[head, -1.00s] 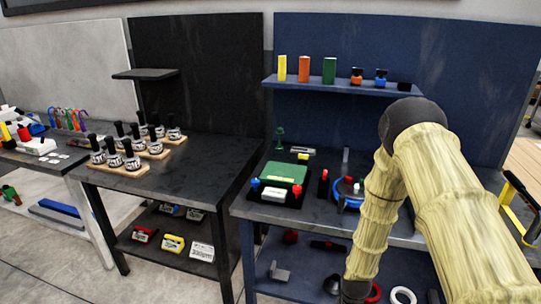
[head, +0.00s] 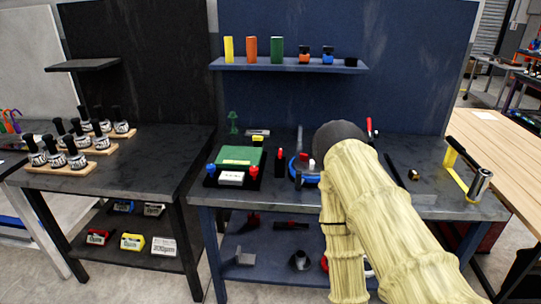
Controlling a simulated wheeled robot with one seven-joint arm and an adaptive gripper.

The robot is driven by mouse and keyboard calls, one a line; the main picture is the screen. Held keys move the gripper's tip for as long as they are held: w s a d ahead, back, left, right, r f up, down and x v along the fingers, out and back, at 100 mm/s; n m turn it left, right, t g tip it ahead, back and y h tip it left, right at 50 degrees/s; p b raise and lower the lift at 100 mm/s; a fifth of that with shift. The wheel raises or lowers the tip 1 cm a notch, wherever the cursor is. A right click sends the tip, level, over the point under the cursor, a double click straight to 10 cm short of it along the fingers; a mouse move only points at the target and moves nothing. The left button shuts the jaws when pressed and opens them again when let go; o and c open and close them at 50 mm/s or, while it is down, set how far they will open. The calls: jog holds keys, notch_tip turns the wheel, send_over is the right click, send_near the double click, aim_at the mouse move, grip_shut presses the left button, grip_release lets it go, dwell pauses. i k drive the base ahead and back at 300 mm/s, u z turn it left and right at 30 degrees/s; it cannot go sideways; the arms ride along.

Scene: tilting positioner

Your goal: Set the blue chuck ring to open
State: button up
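The blue chuck ring (head: 309,179) sits on the top of the blue-backed workbench (head: 238,199), right of the green-topped unit. Only its left part shows; my own sleeved arm hides its right side. Small dark, red and white parts stand on or around it, too small to tell apart. Its setting cannot be read from here. My gripper is not in view; my arm runs down out of the bottom of the picture.
The green-topped unit (head: 241,156) with red and blue knobs stands left of the ring. A shelf (head: 290,65) with coloured blocks hangs behind. A yellow-and-black handled frame (head: 462,170) stands at the bench's right end. Some bare benchtop lies left of that frame.

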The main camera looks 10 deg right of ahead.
aim_at(300, 178)
jog(key=u, duration=0.05)
jog(key=k, duration=0.5)
jog(key=u, duration=1.45)
jog(key=i, duration=1.35)
jog(key=z, duration=1.6)
